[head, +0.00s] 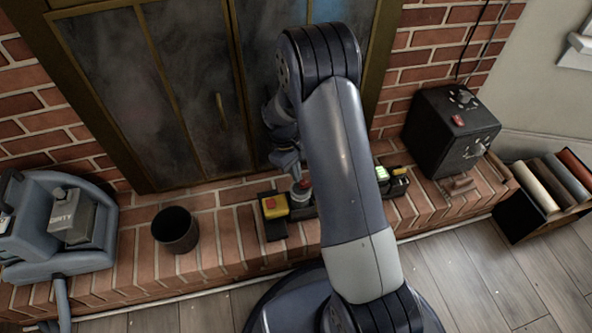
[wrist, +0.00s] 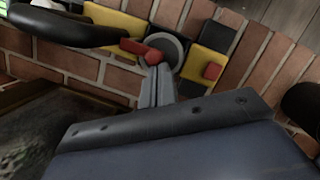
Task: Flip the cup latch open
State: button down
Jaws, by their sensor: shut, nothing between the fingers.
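A small round grey cup-like piece (wrist: 176,46) with a red tab (wrist: 135,46) beside it sits in a row of black and yellow blocks on the hearth. In the head view the round grey piece (head: 301,195) is partly hidden by my arm and gripper. My gripper (wrist: 156,68) is shut and empty, its tips right at the rim of the round piece and the red tab. I cannot tell whether they touch. My gripper (head: 295,178) also shows in the head view, pointing down at the piece. Whether the latch is open is unclear.
A yellow block (head: 274,207) with a red button stands left of the round piece. A dark cup (head: 176,230) and a grey machine (head: 62,225) are further left. A black box (head: 450,128) stands right. The glass fireplace doors (head: 150,90) are close behind my gripper.

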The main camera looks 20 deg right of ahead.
jog(key=shift+s+n, duration=0.25)
jog(key=shift+n, duration=0.15)
jog(key=n+p, duration=0.1)
jog(key=s+n+p, duration=0.1)
jog(key=shift+s+a+r+n+t+h, duration=0.15)
jog(key=shift+s+n+t+h, duration=0.15)
jog(key=shift+n+t+h, duration=0.1)
jog(key=n, duration=0.1)
jog(key=s+n+p, duration=0.1)
jog(key=s+n+t+p, duration=0.1)
jog(key=n, duration=0.1)
jog(key=shift+d, duration=0.25)
jog(key=s+d+n, duration=0.1)
jog(key=n, duration=0.1)
jog(key=s+d+n+t, duration=0.1)
jog(key=n, duration=0.2)
jog(key=s+d+n+t, duration=0.1)
jog(key=n, duration=0.2)
jog(key=shift+p, duration=0.4)
jog(key=shift+w, duration=0.1)
jog(key=shift+w+d+p, duration=0.25)
jog(key=shift+w+p, duration=0.35)
jog(key=shift+w, duration=0.05)
